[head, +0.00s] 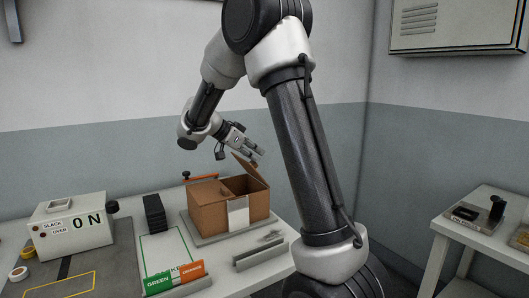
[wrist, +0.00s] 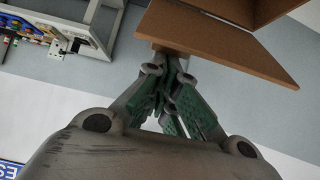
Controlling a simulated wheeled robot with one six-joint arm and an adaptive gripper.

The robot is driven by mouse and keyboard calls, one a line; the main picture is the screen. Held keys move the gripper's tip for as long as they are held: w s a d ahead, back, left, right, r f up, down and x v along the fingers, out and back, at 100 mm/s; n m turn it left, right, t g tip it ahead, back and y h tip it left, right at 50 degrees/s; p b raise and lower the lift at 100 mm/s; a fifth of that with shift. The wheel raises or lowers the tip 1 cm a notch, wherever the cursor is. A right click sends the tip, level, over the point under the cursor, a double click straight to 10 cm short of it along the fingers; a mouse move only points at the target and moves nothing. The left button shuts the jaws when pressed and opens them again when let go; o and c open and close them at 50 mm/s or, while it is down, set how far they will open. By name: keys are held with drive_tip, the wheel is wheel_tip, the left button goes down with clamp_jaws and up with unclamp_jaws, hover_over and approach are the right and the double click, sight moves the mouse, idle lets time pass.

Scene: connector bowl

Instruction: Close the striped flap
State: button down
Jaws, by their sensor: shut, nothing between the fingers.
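A brown cardboard box (head: 207,219) stands on a grey base on the table, with a white patch on its front. One flap (head: 251,172) stands up at its right side, tilted, beside a dark opening. I see no stripes on the side of it that shows. My gripper (head: 260,156) is just above the raised flap's upper edge, shut and empty. In the wrist view, the closed fingertips (wrist: 168,60) overlap the lower edge of a brown cardboard panel (wrist: 215,42), which looks like this flap. I cannot tell whether they touch it.
A white "ON" device (head: 72,230) and a black stack (head: 155,213) stand left of the box. A green and orange labelled strip (head: 174,280) and a grey rail (head: 260,254) lie in front. A side table (head: 480,228) is at right. The wall is close behind.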

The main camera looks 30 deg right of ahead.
drive_tip(key=shift+w+a+f, duration=0.2)
drive_tip(key=shift+a+f, duration=4.05)
drive_tip(key=shift+a, duration=0.1)
